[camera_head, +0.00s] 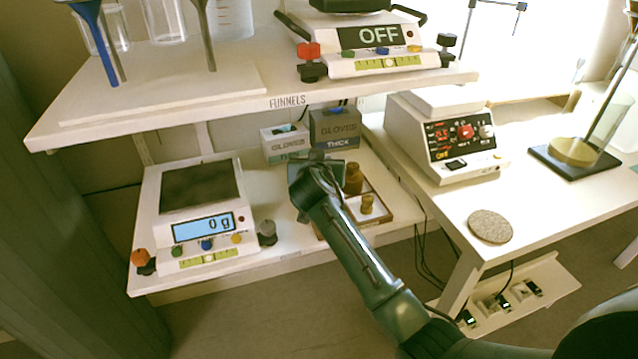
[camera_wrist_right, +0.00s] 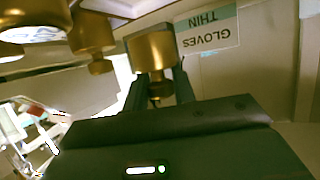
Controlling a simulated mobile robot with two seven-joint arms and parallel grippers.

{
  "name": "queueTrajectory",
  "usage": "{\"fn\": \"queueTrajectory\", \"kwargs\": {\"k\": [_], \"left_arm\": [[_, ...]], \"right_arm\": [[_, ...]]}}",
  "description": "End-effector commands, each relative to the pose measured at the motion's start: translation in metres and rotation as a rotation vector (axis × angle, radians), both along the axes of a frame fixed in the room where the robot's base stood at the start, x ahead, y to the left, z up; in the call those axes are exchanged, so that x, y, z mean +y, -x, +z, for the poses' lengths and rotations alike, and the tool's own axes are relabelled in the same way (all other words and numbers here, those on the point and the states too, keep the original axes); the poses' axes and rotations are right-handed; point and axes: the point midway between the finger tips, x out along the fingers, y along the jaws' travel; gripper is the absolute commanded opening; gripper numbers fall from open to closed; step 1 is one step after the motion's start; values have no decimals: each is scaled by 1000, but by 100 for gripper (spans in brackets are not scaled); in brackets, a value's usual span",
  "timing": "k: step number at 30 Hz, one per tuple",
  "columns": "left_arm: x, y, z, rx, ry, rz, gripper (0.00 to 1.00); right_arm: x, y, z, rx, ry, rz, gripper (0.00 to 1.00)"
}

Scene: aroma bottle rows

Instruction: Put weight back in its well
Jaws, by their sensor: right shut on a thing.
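My right gripper (camera_head: 318,168) is over the lower shelf, at the left side of the wooden weight box (camera_head: 398,222). In the right wrist view, the gripper (camera_wrist_right: 160,88) is shut on a brass weight (camera_wrist_right: 152,50), with a finger on each side of its lower part as pictured. The head view hides this held weight behind my gripper. A larger brass weight (camera_head: 353,180) and a smaller one (camera_head: 367,205) are in the box. Other brass weights (camera_wrist_right: 91,36) show at the left of the wrist view. The wells under my gripper are hidden. My left gripper is not in view.
A scale reading 0 g (camera_head: 205,228) stands left on the lower shelf. Glove boxes (camera_head: 335,128) stand behind my gripper. The upper shelf (camera_head: 235,105) overhangs the back. A stirrer (camera_head: 445,140) and cork disc (camera_head: 490,226) are on the right table.

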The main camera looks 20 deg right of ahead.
Motion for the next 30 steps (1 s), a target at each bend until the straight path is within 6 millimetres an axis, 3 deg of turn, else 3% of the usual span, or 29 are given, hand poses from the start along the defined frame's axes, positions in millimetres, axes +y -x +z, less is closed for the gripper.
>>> {"fn": "queueTrajectory", "kwargs": {"k": [8, 22, 23, 30], "left_arm": [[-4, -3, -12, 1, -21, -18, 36], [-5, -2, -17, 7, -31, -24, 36], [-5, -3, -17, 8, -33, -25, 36], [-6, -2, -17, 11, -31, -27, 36]], "right_arm": [[0, 0, -41, -2, 3, 1, 0], [0, 0, -49, -4, 0, 1, 0], [0, 0, -50, 1, 0, 0, 29], [0, 1, -50, 2, -1, 0, 48]]}}
